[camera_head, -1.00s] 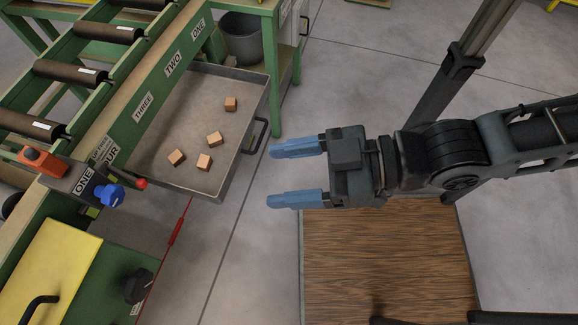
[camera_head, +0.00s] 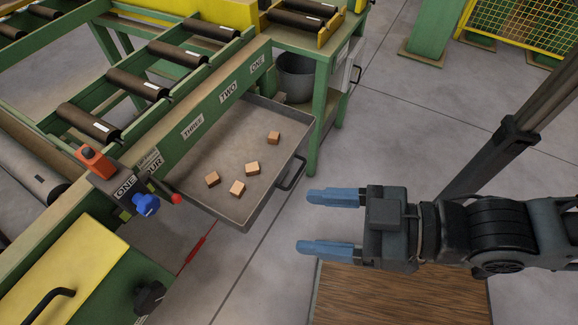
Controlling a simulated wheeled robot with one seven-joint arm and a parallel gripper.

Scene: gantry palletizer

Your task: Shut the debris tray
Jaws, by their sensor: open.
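The debris tray (camera_head: 203,193) is a grey metal drawer pulled out from under the green roller conveyor frame. Several small wooden cubes (camera_head: 237,188) lie in it. A dark bar handle (camera_head: 291,173) is on its outer right side. My gripper (camera_head: 332,221) has two blue fingers spread apart with nothing between them. It points left, to the right of the tray and clear of the handle. The tray's inner edge is hidden under the labelled green beam.
A green beam (camera_head: 210,104) labelled with number words runs above the tray. A green leg (camera_head: 318,130) and a grey bucket (camera_head: 296,76) stand behind it. A control box with a blue knob (camera_head: 145,204) and red-tipped lever is at left. Bare floor lies between tray and gripper.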

